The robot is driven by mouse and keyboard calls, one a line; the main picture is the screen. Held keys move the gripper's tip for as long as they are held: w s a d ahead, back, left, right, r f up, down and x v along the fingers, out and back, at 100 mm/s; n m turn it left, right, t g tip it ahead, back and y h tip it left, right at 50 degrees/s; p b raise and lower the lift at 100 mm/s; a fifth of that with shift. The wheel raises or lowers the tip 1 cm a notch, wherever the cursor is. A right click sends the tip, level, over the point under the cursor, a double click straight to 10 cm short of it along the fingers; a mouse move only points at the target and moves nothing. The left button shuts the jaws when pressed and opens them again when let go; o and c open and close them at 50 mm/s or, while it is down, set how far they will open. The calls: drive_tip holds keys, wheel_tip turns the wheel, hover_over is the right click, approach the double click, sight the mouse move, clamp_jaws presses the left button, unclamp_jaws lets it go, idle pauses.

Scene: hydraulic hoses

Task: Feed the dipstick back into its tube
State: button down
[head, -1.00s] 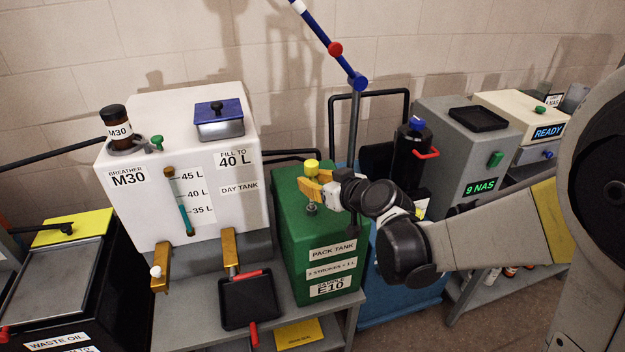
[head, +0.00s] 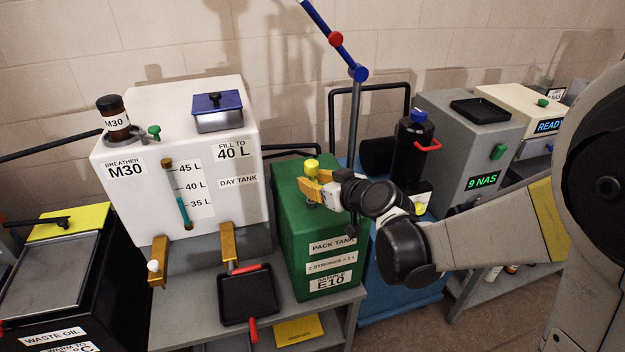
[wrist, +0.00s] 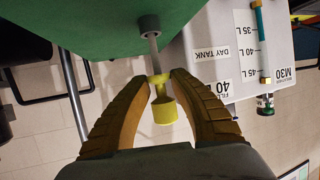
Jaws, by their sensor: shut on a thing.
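The dipstick's yellow handle (head: 311,164) stands upright over the green pack tank (head: 296,225). In the wrist view the handle (wrist: 163,106) sits between the two ochre fingers of my gripper (wrist: 160,80), which are shut on the dipstick. The pale rod (wrist: 154,52) runs from the handle to the grey tube (wrist: 149,26) on the tank. The rod's end is hidden at the tube mouth, so I cannot tell how deep it sits. In the head view my gripper (head: 314,188) is just above the tube.
The white day tank (head: 130,205) with its level gauge stands left of the green tank. A black tray (head: 247,297) lies in front of it. A black bottle (head: 411,150) stands to the right.

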drive_tip(key=shift+f+b, duration=1.15)
drive_tip(key=shift+f, duration=1.35)
drive_tip(key=c, duration=1.1)
unclamp_jaws()
drive_tip(key=v, duration=1.2)
